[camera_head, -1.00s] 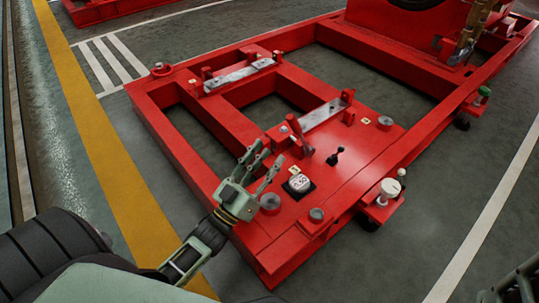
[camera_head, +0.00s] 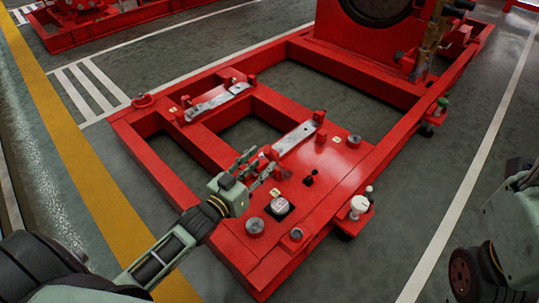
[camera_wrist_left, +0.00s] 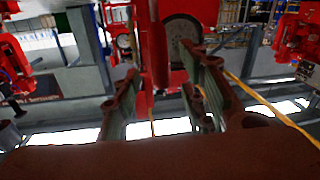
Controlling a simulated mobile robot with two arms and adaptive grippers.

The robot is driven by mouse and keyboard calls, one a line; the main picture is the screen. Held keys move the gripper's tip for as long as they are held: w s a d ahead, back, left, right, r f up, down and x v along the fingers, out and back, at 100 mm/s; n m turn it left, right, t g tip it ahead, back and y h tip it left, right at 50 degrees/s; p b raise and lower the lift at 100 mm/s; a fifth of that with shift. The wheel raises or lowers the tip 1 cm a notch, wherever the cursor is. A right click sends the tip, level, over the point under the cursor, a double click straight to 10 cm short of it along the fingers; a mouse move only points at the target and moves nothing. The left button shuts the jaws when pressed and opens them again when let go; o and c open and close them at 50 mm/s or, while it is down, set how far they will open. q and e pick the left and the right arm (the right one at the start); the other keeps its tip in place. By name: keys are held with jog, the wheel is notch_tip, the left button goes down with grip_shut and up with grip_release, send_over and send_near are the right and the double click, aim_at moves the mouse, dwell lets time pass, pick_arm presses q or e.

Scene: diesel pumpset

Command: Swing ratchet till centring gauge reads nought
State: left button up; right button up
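The centring gauge (camera_head: 280,206) is a round white-faced dial on the near deck of the red frame; its reading is too small to make out. The red ratchet lever (camera_head: 270,153) stands behind it, partly hidden by my left fingers. My left gripper (camera_head: 260,169) is above the deck, left of and behind the gauge, with its fingers at the lever. My right gripper is out of view.
The red base frame (camera_head: 190,248) has open bays and two grey metal mounting strips (camera_head: 295,138). A small black lever (camera_head: 310,178) and a white-capped part (camera_head: 358,205) are right of the gauge. A large red machine (camera_head: 385,45) stands behind.

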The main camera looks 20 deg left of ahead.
aim_at(270, 156)
pick_arm(q)
jog(key=b+x, duration=0.1)
jog(key=x, duration=0.4)
jog(key=shift+b, duration=0.35)
jog(key=shift+s, duration=0.1)
grip_shut()
